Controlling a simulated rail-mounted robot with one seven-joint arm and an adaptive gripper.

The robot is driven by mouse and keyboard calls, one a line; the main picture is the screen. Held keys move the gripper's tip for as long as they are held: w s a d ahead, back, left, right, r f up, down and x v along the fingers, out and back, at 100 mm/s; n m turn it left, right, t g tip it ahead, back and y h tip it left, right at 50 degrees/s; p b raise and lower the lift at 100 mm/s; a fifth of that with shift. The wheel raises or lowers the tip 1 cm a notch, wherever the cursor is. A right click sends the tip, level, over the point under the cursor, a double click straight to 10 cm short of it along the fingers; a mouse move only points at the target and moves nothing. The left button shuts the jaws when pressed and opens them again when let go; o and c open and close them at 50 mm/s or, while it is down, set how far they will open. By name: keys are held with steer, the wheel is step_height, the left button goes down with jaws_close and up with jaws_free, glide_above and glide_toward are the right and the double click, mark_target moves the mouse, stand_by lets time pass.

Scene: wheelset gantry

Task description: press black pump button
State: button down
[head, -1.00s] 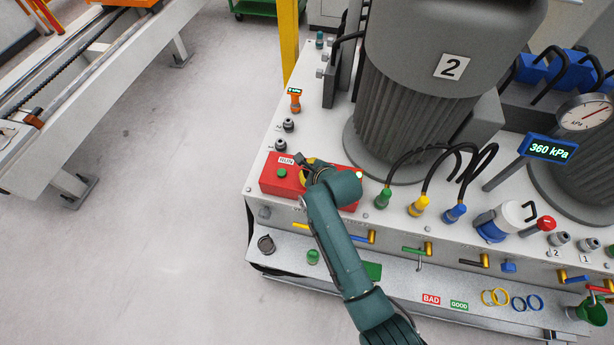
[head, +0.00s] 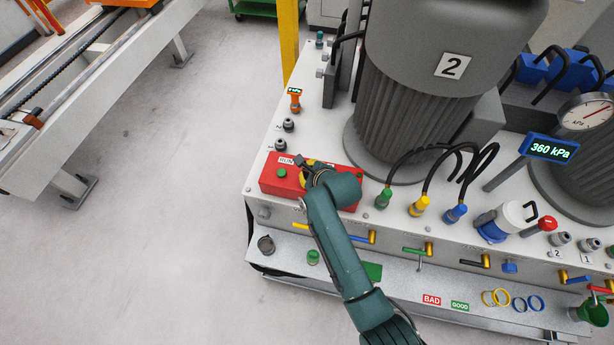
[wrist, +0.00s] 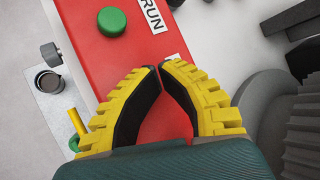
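The red control box (head: 268,183) sits at the left end of the white pump bench. It carries a green button (head: 282,173) beside a RUN label (head: 286,160). In the wrist view the green button (wrist: 112,21) and RUN label (wrist: 153,15) lie beyond my fingers, on the red box (wrist: 88,45). I cannot make out a black button on the box; my gripper and forearm cover part of its top. My gripper (wrist: 160,66), with yellow and black fingers, is over the box, fingertips together and nothing seen between them. Whether the tips touch the box is unclear.
A large grey pump marked 2 (head: 420,120) stands right behind the box. Green, yellow and blue hose plugs (head: 419,206) are to the right. A display (head: 549,148) reads 360 kPa. Valve handles line the bench front. Open floor lies left.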

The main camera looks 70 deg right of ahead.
steer(key=shift+r+p, duration=0.85)
steer(key=shift+p, duration=0.15)
steer(key=shift+s, duration=0.1)
step_height(320, 180, up, 5)
steer(key=p, duration=0.5)
steer(key=shift+r, duration=0.1)
